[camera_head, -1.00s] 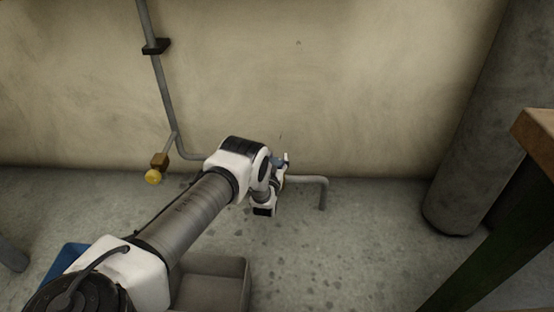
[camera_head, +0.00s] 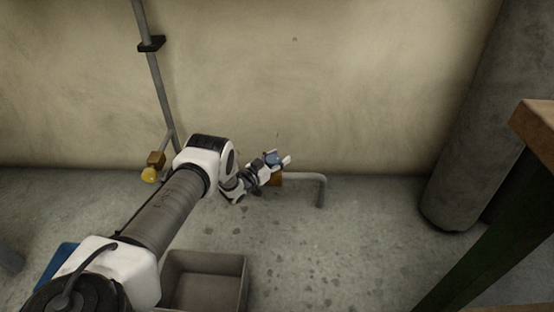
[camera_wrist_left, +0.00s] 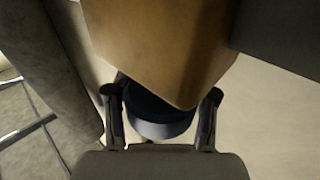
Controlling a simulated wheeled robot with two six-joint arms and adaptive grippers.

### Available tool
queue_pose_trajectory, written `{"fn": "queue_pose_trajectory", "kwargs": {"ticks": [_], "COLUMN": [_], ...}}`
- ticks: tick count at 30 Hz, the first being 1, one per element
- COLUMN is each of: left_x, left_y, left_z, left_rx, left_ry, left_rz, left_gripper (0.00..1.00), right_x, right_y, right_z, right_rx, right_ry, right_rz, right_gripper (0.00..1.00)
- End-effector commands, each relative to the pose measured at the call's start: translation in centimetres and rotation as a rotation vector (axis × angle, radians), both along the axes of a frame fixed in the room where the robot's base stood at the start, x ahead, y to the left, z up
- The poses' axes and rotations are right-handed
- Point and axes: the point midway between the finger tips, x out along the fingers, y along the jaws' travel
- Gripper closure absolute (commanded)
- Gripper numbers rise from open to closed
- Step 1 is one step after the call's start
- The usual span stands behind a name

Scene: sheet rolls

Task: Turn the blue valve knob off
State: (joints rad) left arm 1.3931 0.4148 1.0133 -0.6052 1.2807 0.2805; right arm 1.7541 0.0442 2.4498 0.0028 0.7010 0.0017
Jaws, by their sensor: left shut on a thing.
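The blue valve knob (camera_head: 272,158) is on the pipe by the wall in the head view, partly hidden by my left gripper (camera_head: 279,161). In the left wrist view the dark blue round knob (camera_wrist_left: 160,122) sits between the two fingers of my left gripper (camera_wrist_left: 160,108), just under the brass-brown valve body (camera_wrist_left: 155,45). The fingers are closed on its sides. The valve body shows only a little in the head view (camera_head: 276,180). My right gripper is not in view.
A yellow knob (camera_head: 149,175) is on another valve at left. A grey pipe (camera_head: 318,180) bends down to the right. A grey bin (camera_head: 243,285) and a blue bin (camera_head: 58,262) stand below my arm. A thick column (camera_head: 462,170) and a wooden-topped table (camera_head: 537,125) are at right.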

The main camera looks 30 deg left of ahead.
Motion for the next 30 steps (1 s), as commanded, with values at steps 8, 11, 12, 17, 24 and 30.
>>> {"fn": "queue_pose_trajectory", "kwargs": {"ticks": [8,11,12,17,24,30], "left_x": [-0.23,-0.24,-0.24,-0.24,-0.19,-0.13], "left_y": [-0.09,-0.12,-0.12,-0.11,-0.11,-0.14], "left_z": [-0.34,-0.3,-0.29,-0.28,-0.21,-0.1], "left_rx": [-0.001,0.0,0.0,0.0,0.0,0.0], "left_ry": [0.005,0.005,0.005,0.005,0.004,0.002], "left_rz": [-0.073,-0.081,-0.082,-0.081,-0.08,-0.081], "left_gripper": [0.81,0.81,0.81,0.81,0.31,0.31], "right_x": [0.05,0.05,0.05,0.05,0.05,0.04], "right_y": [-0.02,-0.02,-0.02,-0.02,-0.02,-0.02], "right_z": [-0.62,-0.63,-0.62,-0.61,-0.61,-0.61], "right_rx": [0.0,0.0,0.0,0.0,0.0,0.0], "right_ry": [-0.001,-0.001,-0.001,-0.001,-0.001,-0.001], "right_rz": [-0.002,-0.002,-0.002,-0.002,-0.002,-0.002], "right_gripper": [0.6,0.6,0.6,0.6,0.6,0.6]}}
